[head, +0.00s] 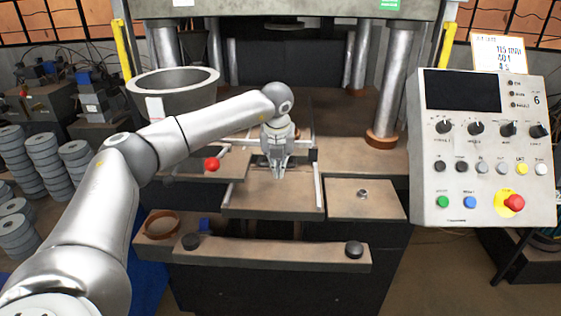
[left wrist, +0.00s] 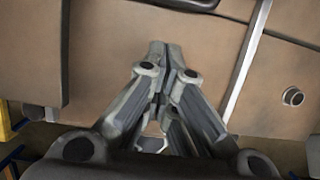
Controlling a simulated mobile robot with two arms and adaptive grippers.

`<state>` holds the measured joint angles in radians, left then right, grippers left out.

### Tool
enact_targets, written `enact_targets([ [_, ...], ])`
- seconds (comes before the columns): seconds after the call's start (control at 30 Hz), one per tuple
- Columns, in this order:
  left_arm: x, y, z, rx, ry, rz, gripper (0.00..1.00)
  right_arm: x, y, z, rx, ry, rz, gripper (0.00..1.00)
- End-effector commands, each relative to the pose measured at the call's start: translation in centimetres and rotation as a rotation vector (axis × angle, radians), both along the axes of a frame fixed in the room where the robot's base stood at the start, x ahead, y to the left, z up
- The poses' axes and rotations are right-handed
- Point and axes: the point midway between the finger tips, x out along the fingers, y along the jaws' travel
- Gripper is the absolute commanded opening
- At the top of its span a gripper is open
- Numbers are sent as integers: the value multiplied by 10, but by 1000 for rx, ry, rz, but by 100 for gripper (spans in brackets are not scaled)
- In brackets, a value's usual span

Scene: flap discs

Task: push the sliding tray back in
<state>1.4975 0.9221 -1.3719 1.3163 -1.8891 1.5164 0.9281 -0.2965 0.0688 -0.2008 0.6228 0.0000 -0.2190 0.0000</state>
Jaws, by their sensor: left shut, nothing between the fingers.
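The sliding tray (head: 262,201) is a flat brown plate between two light rails in the middle of the press, in the head view. Its front edge stands out above the dark gap behind the front bar. In the left wrist view the tray's brown surface (left wrist: 110,60) fills the left and middle, with a bright rail (left wrist: 245,62) on its right. My left gripper (head: 278,174) points down over the tray, shut and empty. Its fingertips also show in the left wrist view (left wrist: 158,48). I cannot tell whether they touch the tray. My right gripper is not in view.
A front bar (head: 270,254) with black knobs crosses below the tray. A red ball knob (head: 212,164) stands left of the gripper. A large grey bowl (head: 172,90) sits behind my left arm. Press columns (head: 390,85) and a control panel (head: 485,150) stand at right.

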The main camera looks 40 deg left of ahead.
Motion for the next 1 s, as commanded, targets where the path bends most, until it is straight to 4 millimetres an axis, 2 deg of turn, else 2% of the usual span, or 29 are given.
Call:
enact_targets([
  [0.1,5,4,-23,1,6,0,0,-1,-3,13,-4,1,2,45],
  [0.5,34,20,-28,1,2,-1,0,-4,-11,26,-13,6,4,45],
  [1.0,40,25,-28,2,-5,0,0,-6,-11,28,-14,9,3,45],
])
